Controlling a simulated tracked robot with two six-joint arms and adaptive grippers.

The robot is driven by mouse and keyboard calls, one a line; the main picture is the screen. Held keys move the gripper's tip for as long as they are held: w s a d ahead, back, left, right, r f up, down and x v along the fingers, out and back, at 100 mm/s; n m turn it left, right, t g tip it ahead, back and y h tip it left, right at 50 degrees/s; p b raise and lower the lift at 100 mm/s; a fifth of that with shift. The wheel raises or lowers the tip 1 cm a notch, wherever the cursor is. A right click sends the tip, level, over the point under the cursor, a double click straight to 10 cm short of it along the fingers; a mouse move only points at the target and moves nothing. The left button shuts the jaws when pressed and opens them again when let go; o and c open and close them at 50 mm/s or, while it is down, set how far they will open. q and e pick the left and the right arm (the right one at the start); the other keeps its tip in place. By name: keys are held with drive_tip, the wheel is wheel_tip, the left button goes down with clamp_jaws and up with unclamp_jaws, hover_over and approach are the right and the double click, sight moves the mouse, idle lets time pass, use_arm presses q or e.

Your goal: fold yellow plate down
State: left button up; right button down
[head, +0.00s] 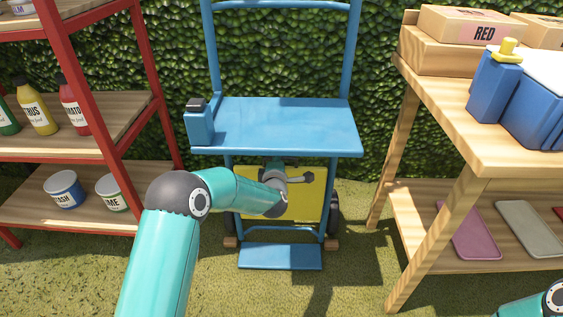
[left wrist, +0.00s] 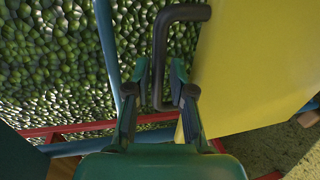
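The yellow plate (head: 311,205) is below the blue shelf of a cart, its face towards me in the head view. My left arm partly covers it. In the left wrist view the plate (left wrist: 262,65) fills the upper right, with a dark bent handle (left wrist: 160,50) beside its edge. My left gripper (head: 291,174) is in front of the plate. In the left wrist view its fingers (left wrist: 160,88) are apart, with the handle's end between them and gaps visible. Whether a finger touches the handle I cannot tell. My right gripper is out of view.
The blue cart's shelf (head: 285,124) overhangs my left gripper, and its foot plate (head: 280,257) is low in front. A red-framed rack (head: 125,123) stands left; a wooden table (head: 470,132) stands right. A hedge (head: 280,50) closes the back.

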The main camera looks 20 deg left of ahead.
use_arm(q)
drive_tip(key=shift+w+a+f, duration=0.1)
drive_tip(key=shift+w, duration=0.2)
drive_tip(key=shift+c, duration=0.2)
clamp_jaws()
